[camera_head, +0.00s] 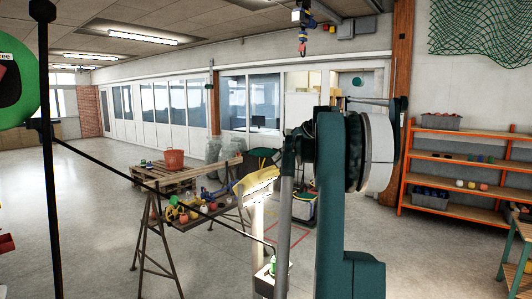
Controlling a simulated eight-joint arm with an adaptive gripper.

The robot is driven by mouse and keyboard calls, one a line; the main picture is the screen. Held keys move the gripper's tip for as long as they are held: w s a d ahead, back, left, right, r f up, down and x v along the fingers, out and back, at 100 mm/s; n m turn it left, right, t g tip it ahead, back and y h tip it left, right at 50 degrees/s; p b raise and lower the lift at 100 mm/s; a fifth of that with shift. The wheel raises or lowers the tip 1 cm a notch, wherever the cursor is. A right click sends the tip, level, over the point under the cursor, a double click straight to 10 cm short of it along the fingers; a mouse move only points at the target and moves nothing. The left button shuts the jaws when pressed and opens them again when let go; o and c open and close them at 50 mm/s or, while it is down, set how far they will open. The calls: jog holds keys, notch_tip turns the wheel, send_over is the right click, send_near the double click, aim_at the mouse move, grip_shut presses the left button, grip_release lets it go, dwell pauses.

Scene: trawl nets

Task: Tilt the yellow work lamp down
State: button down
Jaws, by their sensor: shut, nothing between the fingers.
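The yellow work lamp (257,181) shows near the middle of the view, just left of my teal arm. Its yellow housing slopes, with the right end higher than the left, and a bright pale area lies along its underside. My arm's large teal links and pale joint stand in front and to the right, close to the lamp in the picture. They hide part of what is behind them. I cannot make out my gripper or its fingers, so how far it is from the lamp cannot be told.
A trestle table (195,218) with several coloured floats stands left of the lamp. Behind it a pallet (172,176) carries an orange bucket (174,159). Orange shelving (458,157) stands at the right under a green net (482,30). The floor (90,200) at the left is mostly clear.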

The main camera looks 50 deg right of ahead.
jog(key=shift+r, duration=0.1)
dwell(0.3)
jog(key=shift+w+r+p, duration=0.35)
jog(key=shift+r+p, duration=0.15)
jog(key=shift+r, duration=0.15)
jog(key=r+p, duration=0.1)
jog(key=w+r, duration=0.1)
jog(key=shift+r+p, duration=0.3)
jog(key=shift+p, duration=0.05)
jog(key=s+f+b+v, duration=0.1)
jog(key=v, duration=0.8)
jog(key=shift+s+r+b, duration=0.15)
jog(key=shift+r+b, duration=0.1)
jog(key=shift+b, duration=0.05)
